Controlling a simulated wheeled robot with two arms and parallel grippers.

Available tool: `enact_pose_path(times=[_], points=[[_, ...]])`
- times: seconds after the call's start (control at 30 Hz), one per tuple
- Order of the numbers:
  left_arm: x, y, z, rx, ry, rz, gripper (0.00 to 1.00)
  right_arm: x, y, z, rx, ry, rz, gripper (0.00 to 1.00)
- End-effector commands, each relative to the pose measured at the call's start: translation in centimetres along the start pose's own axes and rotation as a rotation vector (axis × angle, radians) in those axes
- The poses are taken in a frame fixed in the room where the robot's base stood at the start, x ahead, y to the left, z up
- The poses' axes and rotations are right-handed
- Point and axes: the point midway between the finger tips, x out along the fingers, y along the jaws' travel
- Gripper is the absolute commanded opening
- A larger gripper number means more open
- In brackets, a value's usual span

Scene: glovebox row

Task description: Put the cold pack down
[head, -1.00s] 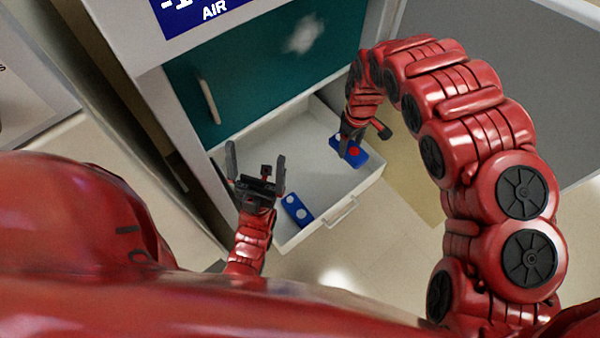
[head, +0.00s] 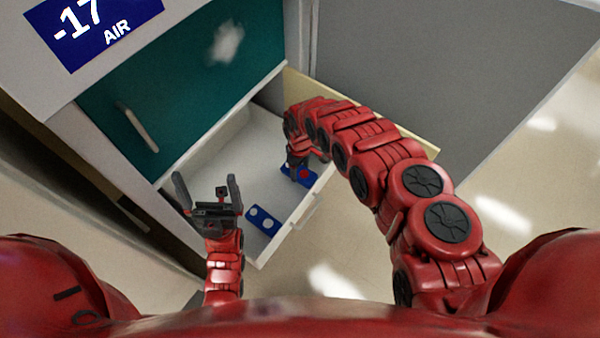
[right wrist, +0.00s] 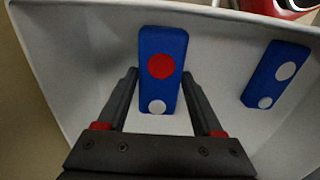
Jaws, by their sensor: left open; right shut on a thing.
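A blue pack with one red and one white dot (head: 312,181) is in my right gripper (head: 298,160), at the right end of the open white drawer (head: 213,162). In the right wrist view this pack (right wrist: 163,92) is between the two fingers of the gripper (right wrist: 160,82), red dot toward the far end. The gripper is shut on it. I cannot tell whether the pack touches the drawer floor. My left gripper (head: 208,188) is open and empty at the drawer's left front.
A second blue pack with two white dots (head: 263,219) lies in the drawer near its front; it also shows in the right wrist view (right wrist: 276,74). A teal front with a handle (head: 138,128) is above the drawer. A grey panel (head: 400,90) stands behind.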

Motion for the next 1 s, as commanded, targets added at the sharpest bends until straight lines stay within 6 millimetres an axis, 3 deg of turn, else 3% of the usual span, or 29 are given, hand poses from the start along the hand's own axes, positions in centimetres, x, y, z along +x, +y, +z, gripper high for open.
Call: enact_pose_path(times=[0.23,0.63,0.67,0.8,1.0], points=[[-0.4,0.0,0.1,0.000,0.000,0.000,1.00,2.7,-0.2,0.1,-0.001,-0.002,-0.003,0.00],[-0.8,0.0,0.1,0.000,0.000,0.000,1.00,3.2,0.0,0.1,0.000,-0.001,0.000,0.00],[-0.7,0.0,0.1,0.000,0.000,0.000,1.00,3.1,0.0,0.1,0.000,-0.001,0.000,0.73],[-0.7,0.0,0.1,0.000,0.000,0.000,1.00,3.0,0.0,0.1,0.000,-0.001,0.000,0.98],[-0.7,0.0,0.1,0.000,0.000,0.000,1.00,3.0,0.0,0.1,0.000,-0.001,0.000,0.98]])
